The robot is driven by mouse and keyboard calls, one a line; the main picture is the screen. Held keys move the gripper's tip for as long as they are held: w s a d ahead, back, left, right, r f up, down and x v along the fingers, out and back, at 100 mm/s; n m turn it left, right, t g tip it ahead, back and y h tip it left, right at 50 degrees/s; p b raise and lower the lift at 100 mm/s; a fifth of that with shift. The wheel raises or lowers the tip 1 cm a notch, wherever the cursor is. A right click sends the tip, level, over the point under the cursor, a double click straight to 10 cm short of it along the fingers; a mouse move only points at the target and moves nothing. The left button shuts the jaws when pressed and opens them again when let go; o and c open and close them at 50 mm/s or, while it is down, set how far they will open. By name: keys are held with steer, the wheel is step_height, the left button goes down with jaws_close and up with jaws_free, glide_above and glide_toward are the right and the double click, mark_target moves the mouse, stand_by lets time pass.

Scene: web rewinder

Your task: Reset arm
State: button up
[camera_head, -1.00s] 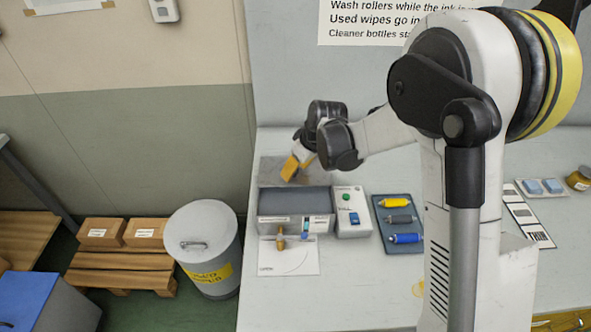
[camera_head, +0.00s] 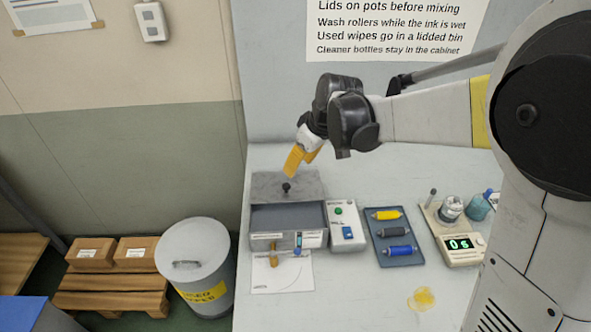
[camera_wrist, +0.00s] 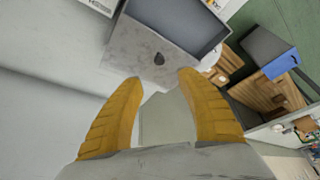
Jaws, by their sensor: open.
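My gripper (camera_head: 303,160) has yellow fingers and is raised above the back of the bench, over a grey box-like machine (camera_head: 288,219) with a black knob (camera_head: 286,187) on its rear top. The fingers are apart from the knob. In the wrist view my gripper (camera_wrist: 160,80) shows its two yellow fingers spread wide with nothing between them.
A control box (camera_head: 345,236) with green and blue buttons stands right of the machine. A tray (camera_head: 408,258) holds yellow, grey and blue rollers. A scale (camera_head: 462,250) reads near a glass jar. A lidded grey bin (camera_head: 195,270) stands on the floor left of the bench.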

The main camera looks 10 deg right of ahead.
stand_by(0.4)
steer(key=s+d+r+m+t+h, duration=0.1)
steer(key=s+d+m, duration=0.3)
steer(key=s, duration=0.8)
steer(key=s+d+r+m+t+h, duration=0.2)
steer(key=s+d, duration=0.5)
steer(key=s, duration=0.5)
step_height(320, 180, up, 2)
steer(key=m+t, duration=0.1)
steer(key=m, duration=0.1)
steer(key=shift+d+m+b, duration=0.3)
steer(key=shift+d+b, duration=0.05)
steer(key=shift+d, duration=0.05)
